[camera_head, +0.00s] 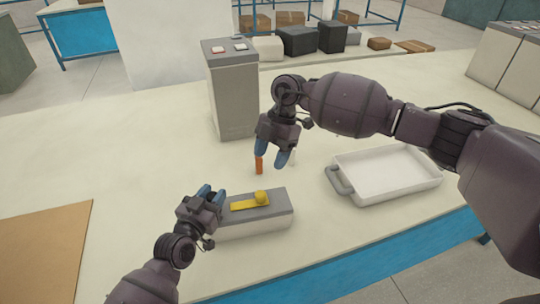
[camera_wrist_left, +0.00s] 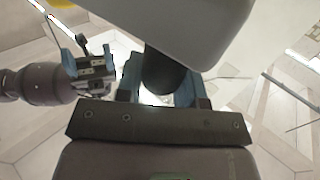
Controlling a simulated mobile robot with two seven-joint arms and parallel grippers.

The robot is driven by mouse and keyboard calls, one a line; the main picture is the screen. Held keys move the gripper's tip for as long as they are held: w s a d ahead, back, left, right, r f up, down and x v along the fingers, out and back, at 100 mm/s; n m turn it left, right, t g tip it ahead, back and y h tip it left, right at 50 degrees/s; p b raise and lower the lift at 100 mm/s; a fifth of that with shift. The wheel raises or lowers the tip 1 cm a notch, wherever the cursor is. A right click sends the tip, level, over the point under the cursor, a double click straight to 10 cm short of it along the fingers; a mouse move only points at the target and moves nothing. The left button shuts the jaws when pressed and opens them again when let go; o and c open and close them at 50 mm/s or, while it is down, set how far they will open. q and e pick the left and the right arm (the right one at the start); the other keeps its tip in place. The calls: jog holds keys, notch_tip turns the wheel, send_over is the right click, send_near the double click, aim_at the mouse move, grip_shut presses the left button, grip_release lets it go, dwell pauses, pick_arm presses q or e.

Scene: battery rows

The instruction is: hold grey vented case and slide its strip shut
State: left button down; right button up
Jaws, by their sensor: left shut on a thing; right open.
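The grey vented case (camera_head: 268,222) is a low, pale box with a darker grey top, lying near the table's front edge. A yellow strip (camera_head: 242,206) with a round knob lies on its top. My left gripper (camera_head: 207,194) is at the case's left end, shut on a dark part of it. In the left wrist view, the case's pale body (camera_wrist_left: 215,25) fills the top, with a dark round piece between the blue fingers (camera_wrist_left: 158,80). No vents can be made out. My right gripper (camera_head: 272,154) is open above and behind the case, pointing down, apart from the strip.
A small orange cylinder (camera_head: 259,166) stands by my right gripper's left fingertip. A tall grey box (camera_head: 232,95) stands behind. A white tray (camera_head: 400,190) with a grey handle lies at the right, and a brown board (camera_head: 45,245) at the left.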

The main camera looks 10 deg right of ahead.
pick_arm(q)
jog(key=c, duration=0.7)
grip_release()
jog(key=shift+o, duration=0.2)
jog(key=v, duration=1.2)
